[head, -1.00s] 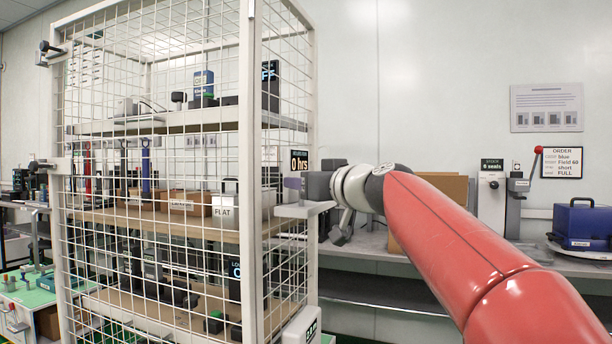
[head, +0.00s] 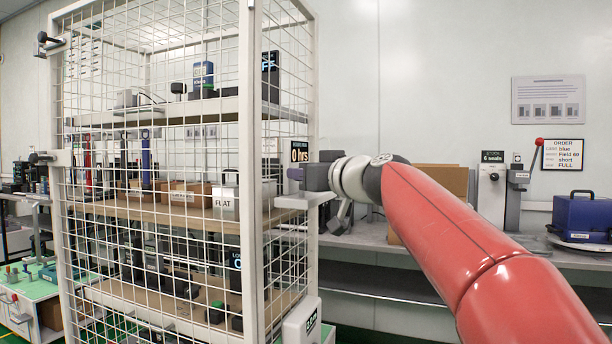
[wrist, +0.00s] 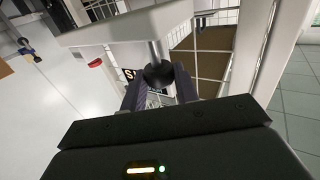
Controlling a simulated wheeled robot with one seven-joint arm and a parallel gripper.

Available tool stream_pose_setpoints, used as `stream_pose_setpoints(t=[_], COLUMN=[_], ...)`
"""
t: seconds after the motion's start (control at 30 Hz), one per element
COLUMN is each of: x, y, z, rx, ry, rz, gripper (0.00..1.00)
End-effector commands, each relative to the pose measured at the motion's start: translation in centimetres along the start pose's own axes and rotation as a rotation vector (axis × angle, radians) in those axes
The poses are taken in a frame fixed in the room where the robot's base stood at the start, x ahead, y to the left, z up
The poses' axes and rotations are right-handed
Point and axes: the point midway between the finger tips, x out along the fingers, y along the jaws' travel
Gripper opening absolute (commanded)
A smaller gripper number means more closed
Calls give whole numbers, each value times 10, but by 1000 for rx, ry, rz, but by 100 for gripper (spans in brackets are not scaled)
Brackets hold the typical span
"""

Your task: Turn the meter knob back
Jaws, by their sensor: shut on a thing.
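A black ball knob (wrist: 158,73) on a short metal rod shows in the wrist view, beside a white bracket (wrist: 125,32). My gripper (wrist: 157,92) has its two purple-grey fingers on either side of the ball, shut on it. In the head view my gripper (head: 294,173) is just above the white bracket (head: 304,200) on the cage's right post, and the knob is hidden there. A black display (head: 299,151) reading "0 hrs" is just above the fingers.
The white mesh cage (head: 253,120) with loaded shelves stands left of my arm. A bench (head: 400,255) along the back wall carries a cardboard box (head: 440,180), a lever device with a red ball (head: 538,142) and a blue case (head: 583,218). Aisle floor is open at right (wrist: 300,100).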

Motion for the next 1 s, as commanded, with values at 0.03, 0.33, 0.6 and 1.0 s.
stream_pose_setpoints(t=[0.03, 0.33, 0.6, 1.0], x=[0, 1, 2, 5], y=[1, 6, 10, 12], z=[2, 2, -4, -5], rx=[0, 0, 4, 3], ry=[1, 2, 1, 1], rz=[-15, -201, -453, -762], gripper=[8, 8, 8, 8])
